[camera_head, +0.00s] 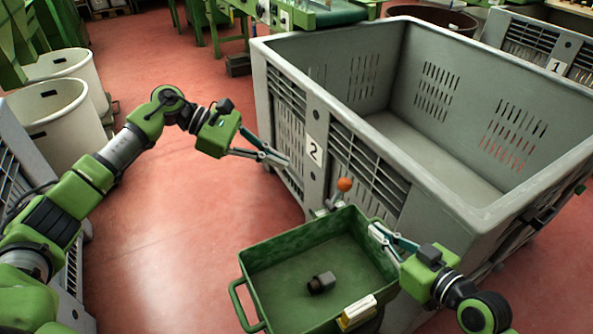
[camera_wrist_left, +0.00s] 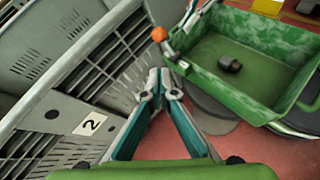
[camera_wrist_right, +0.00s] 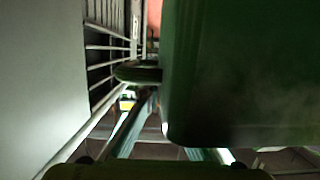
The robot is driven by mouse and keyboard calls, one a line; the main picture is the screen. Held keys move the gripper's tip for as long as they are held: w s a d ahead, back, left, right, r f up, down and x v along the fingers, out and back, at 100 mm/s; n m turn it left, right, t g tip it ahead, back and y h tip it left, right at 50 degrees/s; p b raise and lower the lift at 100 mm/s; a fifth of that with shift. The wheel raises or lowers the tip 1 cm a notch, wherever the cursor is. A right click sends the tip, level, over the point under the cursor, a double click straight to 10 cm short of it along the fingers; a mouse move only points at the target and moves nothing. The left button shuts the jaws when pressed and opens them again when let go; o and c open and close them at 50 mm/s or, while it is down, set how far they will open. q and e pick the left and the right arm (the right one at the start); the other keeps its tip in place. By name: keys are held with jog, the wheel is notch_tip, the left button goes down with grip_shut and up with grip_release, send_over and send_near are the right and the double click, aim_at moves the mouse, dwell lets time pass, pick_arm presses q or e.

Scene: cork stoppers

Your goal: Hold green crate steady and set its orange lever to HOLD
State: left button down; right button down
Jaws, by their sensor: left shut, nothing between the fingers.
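The green crate (camera_head: 255,270) is a shallow tray in front of a big grey bin, with a handle loop (camera_head: 240,305) at its left end. Its lever (camera_head: 345,184) has an orange ball knob and stands up at the far corner; it also shows in the left wrist view (camera_wrist_left: 159,34). My left gripper (camera_head: 287,161) is shut and empty, left of the lever and apart from it, beside the bin wall. My right gripper (camera_head: 374,230) is at the crate's right end. In the right wrist view the crate wall (camera_wrist_right: 240,70) hides one finger, so its grip is unclear.
The grey bin (camera_head: 265,70), labelled 2, rises close behind the crate. A dark block (camera_head: 321,283) lies inside the crate, and a yellow-and-white piece (camera_head: 357,312) is at its near rim. White tubs (camera_head: 62,115) stand at left. The red floor (camera_head: 190,230) left of the crate is open.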

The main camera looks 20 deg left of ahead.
pick_arm(q)
jog(key=shift+v, duration=0.85)
jog(key=shift+d+r, duration=0.1)
jog(key=shift+r, duration=0.05)
pick_arm(e)
jog(key=c, duration=2.2)
grip_release()
jog(key=shift+d, duration=0.15)
